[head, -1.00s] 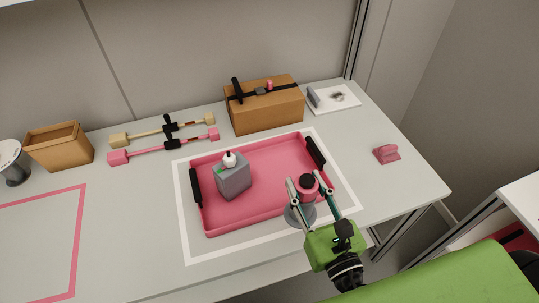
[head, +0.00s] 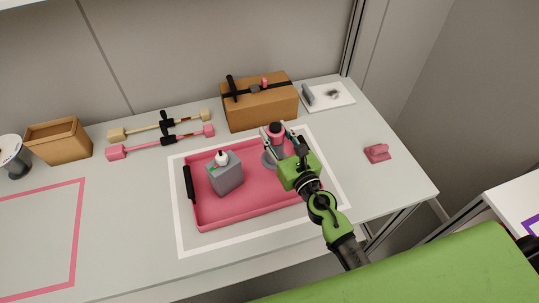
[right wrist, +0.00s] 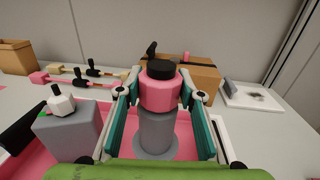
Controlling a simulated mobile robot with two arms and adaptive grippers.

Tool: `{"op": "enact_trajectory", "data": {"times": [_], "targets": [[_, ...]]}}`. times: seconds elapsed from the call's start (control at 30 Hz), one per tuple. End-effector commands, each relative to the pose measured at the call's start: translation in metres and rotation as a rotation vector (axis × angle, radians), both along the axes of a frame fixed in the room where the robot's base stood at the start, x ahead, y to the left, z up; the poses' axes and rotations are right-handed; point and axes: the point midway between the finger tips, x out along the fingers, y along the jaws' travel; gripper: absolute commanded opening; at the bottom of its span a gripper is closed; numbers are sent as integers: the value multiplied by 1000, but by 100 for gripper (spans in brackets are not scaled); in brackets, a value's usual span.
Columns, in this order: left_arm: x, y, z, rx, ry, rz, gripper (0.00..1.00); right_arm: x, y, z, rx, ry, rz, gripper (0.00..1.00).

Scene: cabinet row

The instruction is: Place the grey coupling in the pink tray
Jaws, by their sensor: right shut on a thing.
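The grey coupling (head: 268,160) has a grey flanged base, a pink collar and a black top. My right gripper (head: 281,136) is shut on it at the collar, with the coupling upright. In the right wrist view the coupling's grey body (right wrist: 157,130) hangs between the two teal fingers (right wrist: 160,96). The pink tray (head: 245,214) lies below and around it on the table. The coupling appears over the tray's back right part; I cannot tell whether its base touches the tray floor. My left gripper is not in view.
A grey canister with a white cap (head: 225,178) stands in the tray, left of the coupling. A brown box (head: 262,108) is close behind the tray. Pink and tan bar tools (head: 160,143) lie at back left. A pink block (head: 377,153) sits at right. The table's front left is clear.

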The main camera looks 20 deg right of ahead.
Motion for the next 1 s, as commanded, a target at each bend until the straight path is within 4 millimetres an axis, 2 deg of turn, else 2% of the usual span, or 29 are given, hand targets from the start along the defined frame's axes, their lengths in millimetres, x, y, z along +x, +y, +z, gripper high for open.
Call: {"op": "enact_trajectory", "data": {"times": [0.03, 0.13, 0.37, 0.63, 1.0], "targets": [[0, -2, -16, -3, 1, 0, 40, 0, 0, -16, -2, -1, 1, 0], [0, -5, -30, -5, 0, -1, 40, 0, 0, -30, -2, -2, 0, 0], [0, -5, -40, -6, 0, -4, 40, 0, 0, -41, -2, -3, -1, 0], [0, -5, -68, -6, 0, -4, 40, 0, 0, -72, -3, -2, 0, 0], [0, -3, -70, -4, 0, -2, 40, 0, 0, -75, 0, -2, -1, 0]]}}
